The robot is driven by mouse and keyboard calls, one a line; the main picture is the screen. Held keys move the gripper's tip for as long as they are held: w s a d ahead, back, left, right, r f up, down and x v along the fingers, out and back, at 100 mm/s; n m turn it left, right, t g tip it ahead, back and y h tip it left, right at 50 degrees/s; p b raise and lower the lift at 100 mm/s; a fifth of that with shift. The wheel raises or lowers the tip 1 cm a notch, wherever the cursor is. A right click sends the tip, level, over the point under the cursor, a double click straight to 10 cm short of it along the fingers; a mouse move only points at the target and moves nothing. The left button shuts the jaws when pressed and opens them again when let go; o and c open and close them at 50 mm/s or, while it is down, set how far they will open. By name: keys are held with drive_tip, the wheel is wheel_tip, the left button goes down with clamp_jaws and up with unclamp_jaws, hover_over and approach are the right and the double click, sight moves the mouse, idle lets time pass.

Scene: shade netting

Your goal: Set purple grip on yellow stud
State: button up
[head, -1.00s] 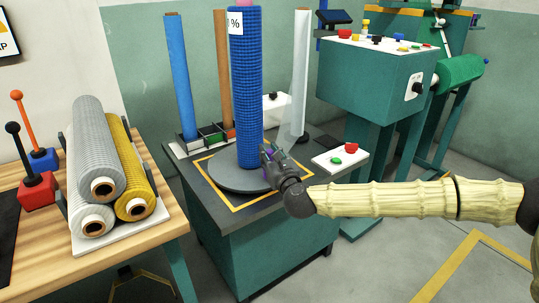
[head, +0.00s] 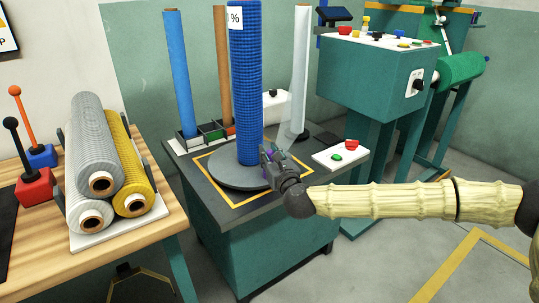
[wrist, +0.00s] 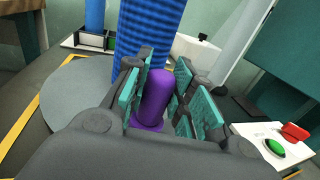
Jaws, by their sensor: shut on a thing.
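The purple grip (wrist: 154,98) is a rounded purple cylinder with a wider base, between my gripper's (wrist: 160,95) teal-padded fingers in the wrist view. It stands roughly along the fingers. In the head view, my gripper (head: 270,158) is beside the lower part of the tall blue mesh roll, over the right edge of the grey turntable, with a bit of purple showing. A small yellow piece (head: 365,23) stands upright on top of the teal control cabinet at the back. I cannot tell whether it is the yellow stud.
The blue mesh roll (head: 246,85) stands on the grey turntable (head: 238,177). A white panel (head: 341,159) with red and green buttons lies right of my gripper. The teal cabinet (head: 372,75) carries several coloured controls. Grey and yellow rolls (head: 95,150) lie on the wooden bench.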

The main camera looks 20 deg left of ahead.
drive_tip(key=shift+f, duration=0.1)
drive_tip(key=o, duration=1.1)
drive_tip(key=v, duration=1.2)
